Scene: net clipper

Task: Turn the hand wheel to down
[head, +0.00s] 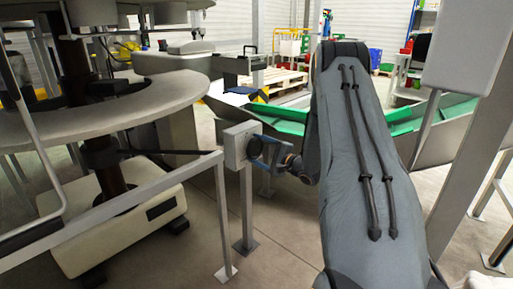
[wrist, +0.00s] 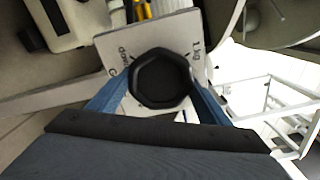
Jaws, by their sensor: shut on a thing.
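The hand wheel (wrist: 160,78) is a black, roughly hexagonal knob in the middle of the wrist view. It sits on the front of a pale grey box (wrist: 182,32) with dark lettering left and right of the wheel, partly covered and hard to read. My gripper (wrist: 161,84) has one blue finger on each side of the wheel and is shut on it. In the head view the box (head: 236,146) stands on a post, and the wheel (head: 255,147) shows dark on its right side. My gripper (head: 266,152) reaches it from the right.
A grey metal railing (head: 110,207) runs left of the box, in front of a large round machine (head: 120,115). A green-lined conveyor (head: 290,122) lies behind my arm. A grey cabinet (head: 468,45) on a post stands at the right. The floor below the box is bare.

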